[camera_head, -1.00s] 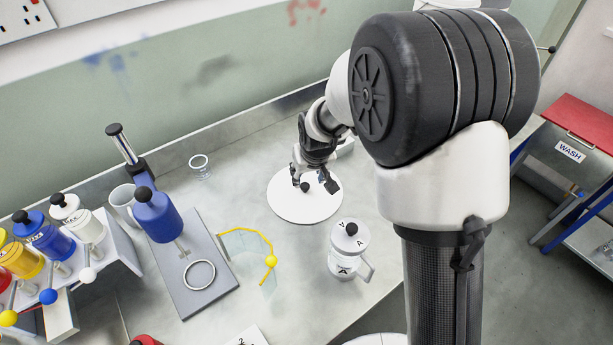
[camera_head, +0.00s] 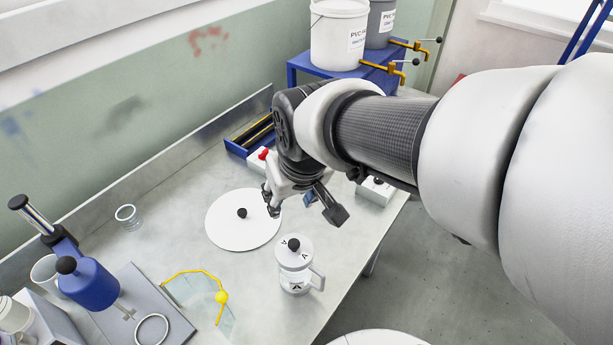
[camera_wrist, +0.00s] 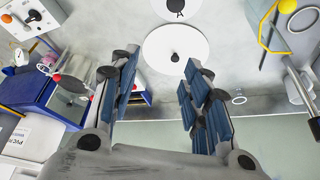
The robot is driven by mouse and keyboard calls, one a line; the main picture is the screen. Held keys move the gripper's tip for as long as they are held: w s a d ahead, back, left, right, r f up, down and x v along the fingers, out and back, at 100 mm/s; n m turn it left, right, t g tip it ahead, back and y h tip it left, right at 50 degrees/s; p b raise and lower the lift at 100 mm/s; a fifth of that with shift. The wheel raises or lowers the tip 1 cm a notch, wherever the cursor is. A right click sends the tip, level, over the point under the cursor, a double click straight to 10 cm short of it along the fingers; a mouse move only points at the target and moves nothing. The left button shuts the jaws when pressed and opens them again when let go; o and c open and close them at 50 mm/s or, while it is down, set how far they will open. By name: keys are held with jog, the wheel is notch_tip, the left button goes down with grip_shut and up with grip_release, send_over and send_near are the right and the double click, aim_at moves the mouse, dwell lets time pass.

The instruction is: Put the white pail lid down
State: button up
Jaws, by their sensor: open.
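The white pail lid (camera_head: 243,232) is a flat round disc with a black knob at its centre. It lies flat on the grey worktop, and it also shows in the wrist view (camera_wrist: 158,60). My gripper (camera_head: 305,206) is open and empty, above the worktop to the right of the lid in the head view. In the wrist view the two blue-padded fingers of my gripper (camera_wrist: 158,88) are spread wide, with the lid seen beyond and between them. The fingers look clear of the knob.
A white lidded jug (camera_head: 294,268) marked A stands in front of the lid. A yellow-edged clear shield (camera_head: 200,290) and a blue press (camera_head: 88,284) are at the left. White and grey pails (camera_head: 338,38) stand on a blue stand behind. A white box (camera_head: 376,190) is at the right edge.

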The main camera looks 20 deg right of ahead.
jog(key=s+d+r+m, duration=0.1)
jog(key=s+d, duration=0.2)
jog(key=s, duration=1.1)
jog(key=shift+r, duration=0.3)
